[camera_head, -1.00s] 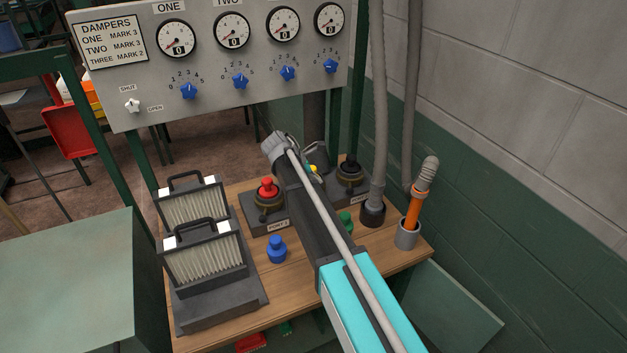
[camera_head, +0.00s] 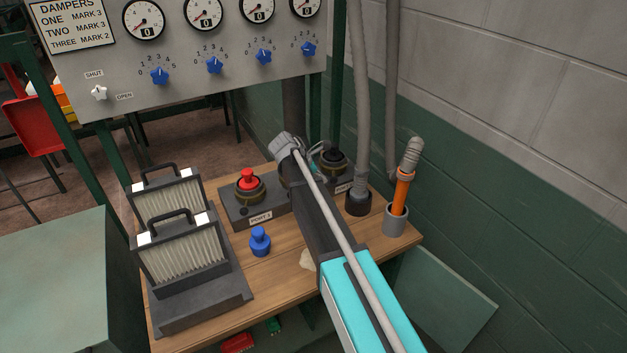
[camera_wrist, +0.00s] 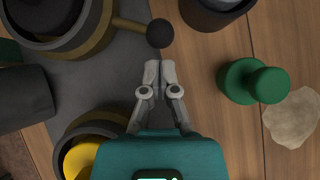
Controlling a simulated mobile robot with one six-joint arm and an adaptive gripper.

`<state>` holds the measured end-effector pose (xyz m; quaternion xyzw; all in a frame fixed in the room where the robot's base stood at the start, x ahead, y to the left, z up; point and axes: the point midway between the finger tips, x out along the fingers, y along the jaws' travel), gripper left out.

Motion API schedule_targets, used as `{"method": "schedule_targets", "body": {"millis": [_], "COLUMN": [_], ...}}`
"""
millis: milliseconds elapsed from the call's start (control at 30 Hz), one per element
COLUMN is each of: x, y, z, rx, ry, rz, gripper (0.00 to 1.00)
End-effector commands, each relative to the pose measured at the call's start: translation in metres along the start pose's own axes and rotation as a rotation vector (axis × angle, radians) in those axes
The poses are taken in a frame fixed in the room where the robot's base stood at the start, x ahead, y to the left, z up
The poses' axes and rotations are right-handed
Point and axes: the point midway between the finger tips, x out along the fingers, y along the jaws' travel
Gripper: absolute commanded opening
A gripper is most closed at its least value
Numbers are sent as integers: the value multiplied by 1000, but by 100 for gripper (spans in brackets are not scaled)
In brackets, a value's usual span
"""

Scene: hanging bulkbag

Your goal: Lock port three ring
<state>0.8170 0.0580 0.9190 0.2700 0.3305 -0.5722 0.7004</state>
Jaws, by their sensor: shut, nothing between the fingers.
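Port three, with a black plug (camera_head: 334,156), stands at the back right of the bench, partly behind my arm. In the wrist view its brass ring (camera_wrist: 100,38) circles the black plug (camera_wrist: 42,16) at the upper left. A lever on the ring ends in a black ball knob (camera_wrist: 160,33). My gripper (camera_wrist: 153,66) is shut and empty, its fingertips just below the knob in the picture; I cannot tell whether they touch. In the head view my arm mostly hides the gripper. A yellow plug (camera_wrist: 80,160) in another ring shows at the lower left.
Port one has a red plug (camera_head: 248,180). A blue plug (camera_head: 260,241) stands on the bench (camera_head: 275,275). A green plug (camera_wrist: 252,81) and a pale cloth (camera_wrist: 292,118) lie right of my gripper. A grey hose (camera_head: 360,110) and orange tool (camera_head: 402,190) stand right; filters (camera_head: 182,258) left.

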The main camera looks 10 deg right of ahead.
Motion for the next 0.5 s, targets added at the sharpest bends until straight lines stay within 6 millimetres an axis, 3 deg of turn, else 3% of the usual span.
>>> {"method": "schedule_targets", "body": {"millis": [500], "x": [6], "y": [0], "z": [5], "rx": [1], "ry": [0], "rz": [0], "gripper": [0]}}
